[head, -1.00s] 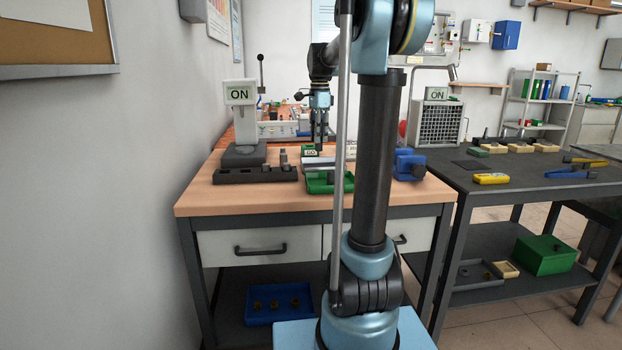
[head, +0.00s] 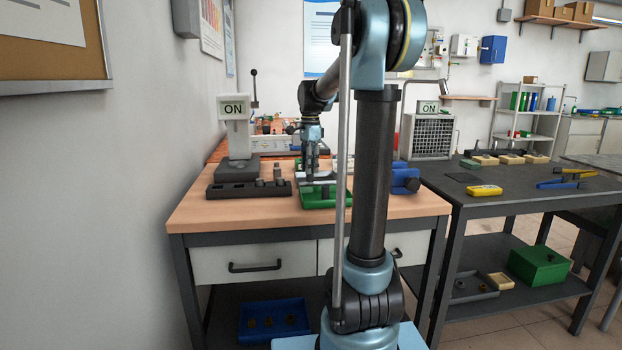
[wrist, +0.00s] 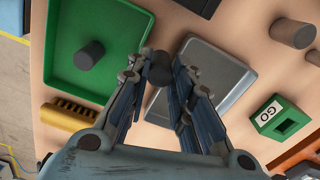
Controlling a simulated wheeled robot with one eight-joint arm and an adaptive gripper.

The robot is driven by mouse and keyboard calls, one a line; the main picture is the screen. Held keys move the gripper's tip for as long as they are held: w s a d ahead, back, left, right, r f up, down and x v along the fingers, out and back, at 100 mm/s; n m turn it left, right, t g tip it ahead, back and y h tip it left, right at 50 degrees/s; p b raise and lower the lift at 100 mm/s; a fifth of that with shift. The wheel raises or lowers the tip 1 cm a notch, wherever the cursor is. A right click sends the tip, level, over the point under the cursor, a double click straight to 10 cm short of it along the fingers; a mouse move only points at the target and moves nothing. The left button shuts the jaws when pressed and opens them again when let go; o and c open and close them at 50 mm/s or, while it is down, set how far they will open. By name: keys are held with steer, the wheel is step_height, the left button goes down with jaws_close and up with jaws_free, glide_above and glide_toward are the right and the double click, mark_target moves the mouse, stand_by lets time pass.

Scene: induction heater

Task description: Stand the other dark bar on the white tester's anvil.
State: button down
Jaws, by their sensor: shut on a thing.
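My gripper (head: 309,180) is low over the bench near the trays. In the wrist view its fingers (wrist: 160,78) are closed around a dark bar (wrist: 160,68), seen nearly end-on between the fingertips. Another dark bar (wrist: 90,53) is in the green tray (wrist: 66,75), to the left of the fingers. The white tester (head: 238,138) stands at the bench's left back, with an "ON" display and a dark base (head: 238,170). Its anvil is too small to make out clearly. The gripper is to the right of the tester.
A grey tray (wrist: 222,75) lies under the fingers' right side. A green "GO" block (wrist: 278,118) and a brush (wrist: 70,112) lie nearby. A black rack (head: 235,190) stands before the tester, with upright grey cylinders (head: 278,172) near its right end. A blue vise (head: 403,180) is at the right.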

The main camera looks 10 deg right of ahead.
steer(key=shift+f, duration=1.9)
steer(key=shift+f, duration=0.1)
steer(key=c, duration=1.4)
jaws_free()
step_height(320, 180, up, 12)
steer(key=shift+r, duration=0.1)
